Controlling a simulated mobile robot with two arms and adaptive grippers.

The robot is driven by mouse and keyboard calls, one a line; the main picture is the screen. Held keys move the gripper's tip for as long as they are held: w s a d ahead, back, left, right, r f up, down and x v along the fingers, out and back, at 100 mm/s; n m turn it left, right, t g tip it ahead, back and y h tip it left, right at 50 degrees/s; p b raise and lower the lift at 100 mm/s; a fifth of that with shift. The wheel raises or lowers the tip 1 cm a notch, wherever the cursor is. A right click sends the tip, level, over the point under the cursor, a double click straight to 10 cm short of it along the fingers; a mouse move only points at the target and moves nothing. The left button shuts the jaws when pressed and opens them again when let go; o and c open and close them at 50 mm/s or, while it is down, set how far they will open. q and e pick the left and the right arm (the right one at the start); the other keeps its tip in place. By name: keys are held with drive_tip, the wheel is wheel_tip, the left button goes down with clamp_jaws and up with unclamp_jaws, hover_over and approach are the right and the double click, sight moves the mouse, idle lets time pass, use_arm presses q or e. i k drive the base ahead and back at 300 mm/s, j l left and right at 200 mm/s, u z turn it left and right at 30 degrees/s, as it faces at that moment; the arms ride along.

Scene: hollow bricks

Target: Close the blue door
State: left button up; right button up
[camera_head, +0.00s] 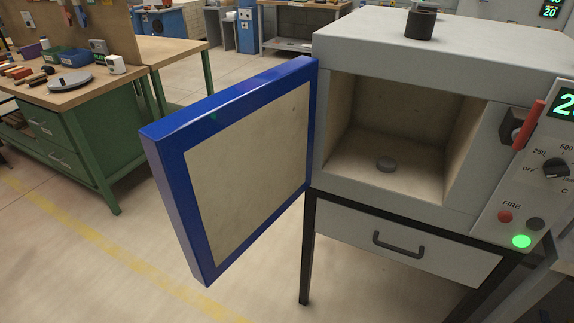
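The blue door (165,155) stands wide open, swung out to the left of a grey kiln or oven (400,60). It has a blue frame around a beige inner panel (250,170), which faces right toward me. Its right edge meets the left side of the oven opening. Neither of my grippers shows in the head view.
A red lever (528,125) sticks out at the oven's right front, above a control panel (545,190) with a dial and a lit green button. A drawer with a dark handle (398,245) is below. A green workbench (75,150) stands at left; open floor lies between.

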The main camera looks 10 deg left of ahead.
sight(225, 166)
drive_tip(key=i+j+z, duration=0.1)
drive_tip(key=j+z, duration=0.15)
drive_tip(key=z, duration=0.15)
drive_tip(key=j+z, duration=0.25)
drive_tip(key=z, duration=0.15)
drive_tip(key=i+j+z, duration=0.1)
drive_tip(key=j+z, duration=0.2)
drive_tip(key=z, duration=0.15)
drive_tip(key=j+z, duration=0.15)
drive_tip(key=j, duration=0.45)
drive_tip(key=k+j+z, duration=0.1)
drive_tip(key=j, duration=0.5)
drive_tip(key=k+j+z, duration=0.15)
drive_tip(key=j, duration=0.45)
